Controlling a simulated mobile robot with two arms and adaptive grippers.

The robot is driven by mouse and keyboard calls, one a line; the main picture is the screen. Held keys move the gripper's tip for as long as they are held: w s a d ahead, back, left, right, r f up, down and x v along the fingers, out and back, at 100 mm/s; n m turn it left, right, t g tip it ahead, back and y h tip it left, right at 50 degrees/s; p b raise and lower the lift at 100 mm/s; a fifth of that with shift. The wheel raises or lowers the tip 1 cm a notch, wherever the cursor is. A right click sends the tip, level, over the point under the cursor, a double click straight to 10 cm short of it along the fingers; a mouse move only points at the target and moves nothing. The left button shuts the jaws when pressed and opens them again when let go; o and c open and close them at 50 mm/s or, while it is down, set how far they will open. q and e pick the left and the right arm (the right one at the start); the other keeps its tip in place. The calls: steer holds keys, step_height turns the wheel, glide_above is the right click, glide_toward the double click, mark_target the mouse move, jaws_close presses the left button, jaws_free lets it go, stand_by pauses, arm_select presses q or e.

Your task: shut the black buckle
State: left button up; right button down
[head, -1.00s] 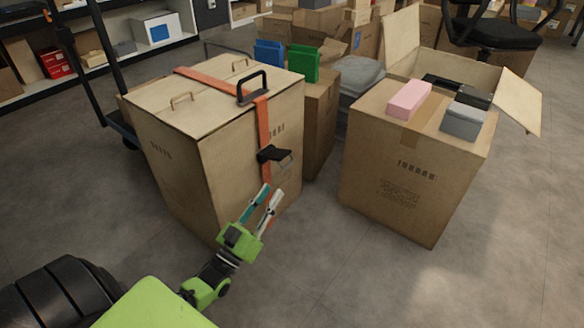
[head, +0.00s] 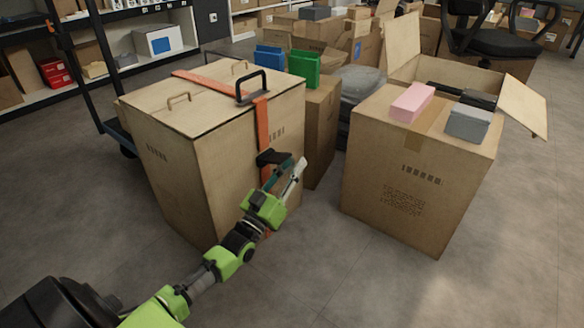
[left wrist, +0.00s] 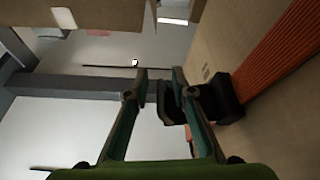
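The black buckle (head: 268,158) sits on the orange strap (head: 262,125) that runs over the lid and down the front of a large carton (head: 190,165). Its lever stands out from the strap. My left gripper (head: 284,170) is at the buckle, its two fingers apart, and partly covers the lever in the head view. In the left wrist view the open fingers (left wrist: 160,74) point past the buckle (left wrist: 222,97), and a dark part of it reaches toward the gap between them. I cannot tell if they touch it. My right gripper is not in view.
A second carton (head: 400,190) stands to the right, bearing a pink box (head: 411,102) and a grey box (head: 467,122). A black handle (head: 254,86) stands on the strapped carton's lid. Blue and green folders (head: 304,69) are behind. Floor in front is clear.

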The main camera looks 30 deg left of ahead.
arm_select(q)
jaws_close()
steer(key=shift+d+r+n+p, duration=0.2)
steer(key=shift+n+p, duration=0.1)
steer(key=shift+p, duration=0.2)
